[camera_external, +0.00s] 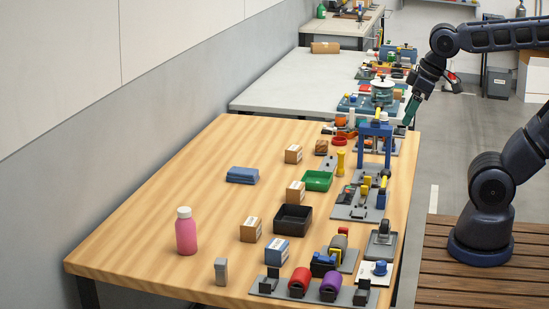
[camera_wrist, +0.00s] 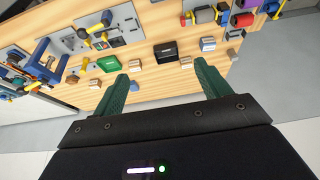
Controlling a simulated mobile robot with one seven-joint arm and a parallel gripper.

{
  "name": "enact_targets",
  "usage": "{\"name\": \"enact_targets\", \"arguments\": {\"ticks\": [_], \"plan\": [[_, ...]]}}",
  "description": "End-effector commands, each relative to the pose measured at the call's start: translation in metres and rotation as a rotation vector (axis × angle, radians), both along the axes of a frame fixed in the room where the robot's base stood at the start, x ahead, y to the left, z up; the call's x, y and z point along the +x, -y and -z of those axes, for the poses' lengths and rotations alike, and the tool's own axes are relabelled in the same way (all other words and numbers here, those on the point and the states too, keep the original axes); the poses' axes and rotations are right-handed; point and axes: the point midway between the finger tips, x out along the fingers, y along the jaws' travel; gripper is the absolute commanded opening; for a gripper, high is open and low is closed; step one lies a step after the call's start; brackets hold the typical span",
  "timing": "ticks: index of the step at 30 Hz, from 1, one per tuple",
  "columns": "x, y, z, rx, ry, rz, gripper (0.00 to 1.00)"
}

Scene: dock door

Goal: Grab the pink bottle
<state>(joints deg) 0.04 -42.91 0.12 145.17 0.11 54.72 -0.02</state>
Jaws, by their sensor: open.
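The pink bottle (camera_external: 186,235) with a white cap stands upright near the front left of the wooden table (camera_external: 205,165) in the external view. I cannot make it out in the wrist view. My gripper (camera_external: 408,115) is at the far right edge of the table, well away from the bottle. In the wrist view my gripper (camera_wrist: 161,72) shows its two green fingers wide apart with nothing between them.
A grey block (camera_external: 220,271), cardboard boxes (camera_external: 251,230), a black bin (camera_external: 292,219) and a green bin (camera_external: 317,180) stand right of the bottle. A blue folded cloth (camera_external: 242,175) lies behind it. Fixtures, including a blue frame (camera_external: 375,130), line the right edge.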

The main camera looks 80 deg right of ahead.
Motion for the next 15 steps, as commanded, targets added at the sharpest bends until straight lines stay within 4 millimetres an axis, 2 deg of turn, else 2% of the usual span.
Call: {"name": "enact_targets", "arguments": {"ticks": [5, 15], "plan": [[0.028, -0.003, -0.005, 0.015, -0.001, -0.003, 0.76], [0.122, -0.017, -0.009, 0.056, 0.009, 0.004, 0.76]]}}
